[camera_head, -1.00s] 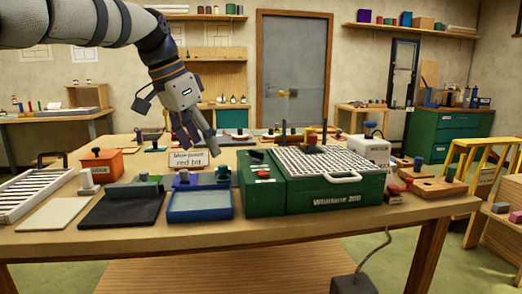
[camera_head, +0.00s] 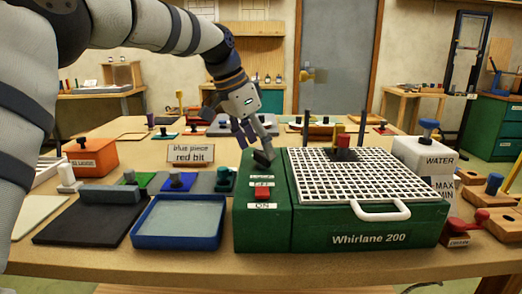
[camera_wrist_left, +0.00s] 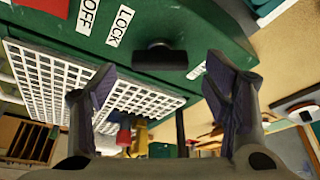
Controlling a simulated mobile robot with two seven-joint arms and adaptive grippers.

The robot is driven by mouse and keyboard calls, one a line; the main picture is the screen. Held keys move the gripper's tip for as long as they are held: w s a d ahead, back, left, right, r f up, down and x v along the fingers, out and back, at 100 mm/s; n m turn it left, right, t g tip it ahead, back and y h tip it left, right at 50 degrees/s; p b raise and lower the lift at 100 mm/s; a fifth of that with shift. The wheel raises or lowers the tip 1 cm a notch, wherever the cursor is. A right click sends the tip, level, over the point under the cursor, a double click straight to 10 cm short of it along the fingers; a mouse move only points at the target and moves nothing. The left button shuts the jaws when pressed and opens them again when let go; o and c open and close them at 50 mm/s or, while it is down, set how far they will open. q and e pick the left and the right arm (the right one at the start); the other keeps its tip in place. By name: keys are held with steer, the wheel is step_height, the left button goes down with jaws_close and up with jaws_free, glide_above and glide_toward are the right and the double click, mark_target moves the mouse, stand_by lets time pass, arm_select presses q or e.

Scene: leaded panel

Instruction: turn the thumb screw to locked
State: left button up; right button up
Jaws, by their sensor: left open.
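The black thumb screw (camera_head: 264,158) sits on top of the green Whirlane 200 machine (camera_head: 262,226), at the back of its left part. In the left wrist view the thumb screw (camera_wrist_left: 160,57) is a dark bar on a round stem, lying crosswise. A LOCK label (camera_wrist_left: 120,26) is beside it; a second white label (camera_wrist_left: 197,71) on its other side is unreadable. My left gripper (camera_head: 256,138) is open just above and behind the thumb screw. In the left wrist view its fingers (camera_wrist_left: 160,78) stand apart on either side of the screw, not visibly touching it. My right gripper is not in view.
A white grid (camera_head: 350,185) with a white handle (camera_head: 380,212) covers the machine's right part. A red switch (camera_head: 262,193) sits in front of the screw. A white water tank (camera_head: 425,155) stands right; a blue tray (camera_head: 178,240) lies left. Thin posts rise behind the grid.

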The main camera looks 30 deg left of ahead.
mark_target(262, 158)
arm_select(q)
steer(key=shift+x, duration=1)
steer(key=c, duration=1.2)
steer(key=shift+o, duration=0.2)
steer(key=shift+d, duration=0.1)
steer(key=n+y, duration=0.2)
steer(key=n, duration=0.4)
steer(key=shift+d, duration=0.1)
steer(key=n+y, duration=0.2)
steer(key=n, duration=0.3)
steer(key=shift+d, duration=0.15)
steer(key=shift+n, duration=0.4)
